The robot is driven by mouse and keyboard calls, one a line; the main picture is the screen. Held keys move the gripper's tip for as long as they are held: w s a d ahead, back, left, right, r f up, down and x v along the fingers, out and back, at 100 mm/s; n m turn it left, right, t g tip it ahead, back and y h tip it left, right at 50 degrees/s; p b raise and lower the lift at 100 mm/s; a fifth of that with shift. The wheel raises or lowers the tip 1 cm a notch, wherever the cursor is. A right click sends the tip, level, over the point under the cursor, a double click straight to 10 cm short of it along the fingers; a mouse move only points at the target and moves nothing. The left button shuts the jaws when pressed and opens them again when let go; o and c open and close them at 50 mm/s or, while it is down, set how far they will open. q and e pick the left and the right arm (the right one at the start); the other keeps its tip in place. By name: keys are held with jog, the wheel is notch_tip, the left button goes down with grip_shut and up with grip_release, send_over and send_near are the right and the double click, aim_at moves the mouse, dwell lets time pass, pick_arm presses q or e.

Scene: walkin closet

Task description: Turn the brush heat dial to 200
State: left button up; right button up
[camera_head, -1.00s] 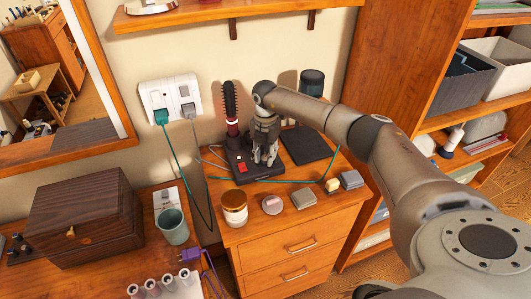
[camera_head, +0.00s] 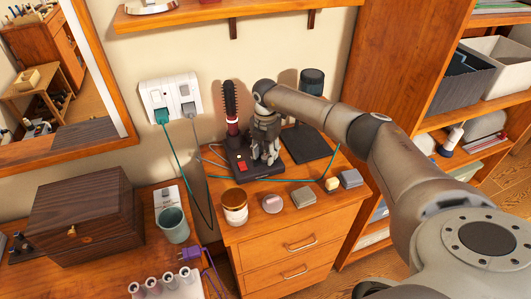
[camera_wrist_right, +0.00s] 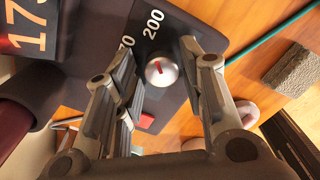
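The brush heat dial (camera_wrist_right: 161,72) is a small silver knob with a red mark in the right wrist view. The mark points roughly toward the printed 200 (camera_wrist_right: 153,23); another label beside it is partly covered. My right gripper (camera_wrist_right: 158,55) has its fingers apart, one on each side of the dial; contact is unclear. In the head view my right gripper (camera_head: 266,155) hides the dial on the dark base (camera_head: 240,177). The round hot brush (camera_head: 230,102) stands upright at the base's back. My left gripper is out of view.
A dark pad (camera_head: 307,144) lies right of the base. A teal cord (camera_head: 290,180) runs in front of it.

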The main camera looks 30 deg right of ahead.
aim_at(265, 155)
jog(key=shift+o, duration=0.6)
jog(key=shift+s, duration=0.1)
notch_tip(265, 155, up, 12)
jog(key=shift+f, duration=0.1)
dwell(0.4)
